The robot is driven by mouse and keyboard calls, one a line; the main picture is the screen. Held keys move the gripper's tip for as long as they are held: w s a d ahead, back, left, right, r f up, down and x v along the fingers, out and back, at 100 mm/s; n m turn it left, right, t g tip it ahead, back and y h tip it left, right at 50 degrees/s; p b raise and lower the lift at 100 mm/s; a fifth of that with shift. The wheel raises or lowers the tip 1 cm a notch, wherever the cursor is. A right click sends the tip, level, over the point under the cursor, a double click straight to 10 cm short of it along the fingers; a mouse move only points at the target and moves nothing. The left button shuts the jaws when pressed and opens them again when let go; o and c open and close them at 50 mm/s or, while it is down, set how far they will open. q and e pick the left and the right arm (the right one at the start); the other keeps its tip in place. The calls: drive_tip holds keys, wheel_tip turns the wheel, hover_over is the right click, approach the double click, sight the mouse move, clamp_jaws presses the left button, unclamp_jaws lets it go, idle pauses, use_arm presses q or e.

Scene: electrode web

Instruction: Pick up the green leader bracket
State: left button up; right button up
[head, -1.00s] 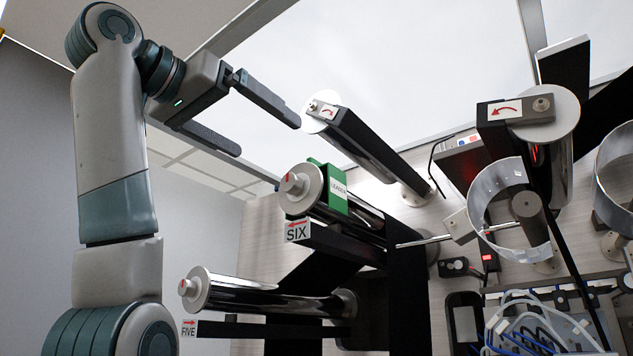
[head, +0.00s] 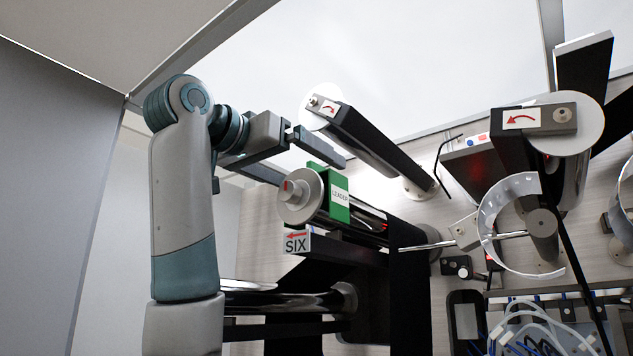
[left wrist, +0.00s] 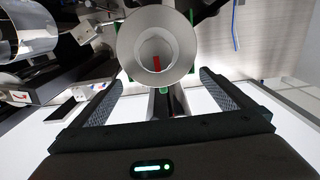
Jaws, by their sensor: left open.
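The green leader bracket (head: 338,212), with a white LEADER label, sits on the roller above the SIX sign, just behind its pale end disc (head: 300,196). My left gripper (head: 313,170) is open, with its fingers apart, just above and to the left of the bracket in the head view. In the left wrist view the gripper (left wrist: 161,80) faces the end disc (left wrist: 177,45), which lies ahead between and beyond the fingertips. Green edges of the bracket (left wrist: 195,18) show around the disc; the rest is hidden behind it. Nothing is between the fingers. My right gripper is not in view.
The SIX sign (head: 297,242) is on a dark bar below the bracket. Another roller (head: 365,150) slants above and to the right.

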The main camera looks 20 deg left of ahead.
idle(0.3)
use_arm(q)
drive_tip(key=p+x, duration=0.2)
drive_tip(key=shift+w+p, duration=0.15)
drive_tip(key=shift+p, duration=0.25)
drive_tip(key=shift+p+x, duration=0.65)
drive_tip(key=shift+x, duration=0.3)
drive_tip(key=shift+w+d+f, duration=0.1)
drive_tip(key=shift+w+f, duration=0.15)
drive_tip(key=shift+w, duration=0.3)
drive_tip(key=shift+s, duration=0.1)
drive_tip(key=c, duration=1.1)
drive_tip(key=shift+r, duration=0.2)
